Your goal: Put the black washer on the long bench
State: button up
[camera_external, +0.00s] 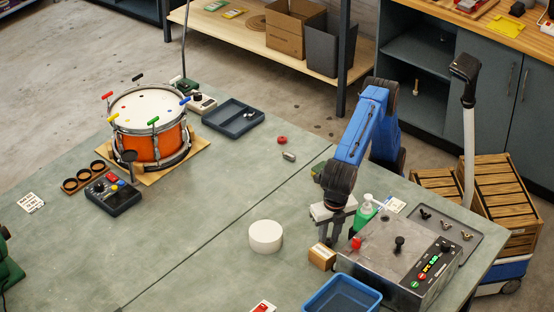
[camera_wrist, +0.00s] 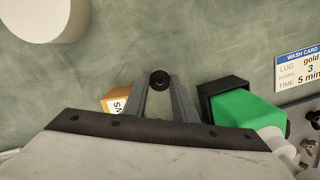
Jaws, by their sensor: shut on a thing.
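My gripper (camera_external: 330,236) reaches down over the grey-green bench top (camera_external: 215,205), to the left of the metal control box (camera_external: 385,250). In the wrist view the two fingertips (camera_wrist: 160,84) are shut on the black washer (camera_wrist: 160,79), a small dark ring with a hole. I cannot make out the washer in the external view. The bench top shows beneath it in the wrist view (camera_wrist: 200,40); I cannot tell how high the washer is above it. A seam runs diagonally across the bench top. The pictures do not make clear which surface is the long bench.
A green bottle (camera_external: 364,212) stands just right of my gripper, and a small cardboard box (camera_external: 321,257) is close below-left. A white round block (camera_external: 265,236) and blue bin (camera_external: 342,295) are nearby. The orange drum (camera_external: 155,130) stands far left.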

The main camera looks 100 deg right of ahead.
aim_at(331, 243)
jog(key=shift+f, duration=0.15)
jog(key=o, duration=0.7)
jog(key=r, duration=0.4)
jog(key=a+r, duration=0.1)
jog(key=r, duration=0.7)
jog(key=shift+s+a+r, duration=0.1)
jog(key=shift+s+a, duration=0.1)
jog(key=shift+s, duration=0.05)
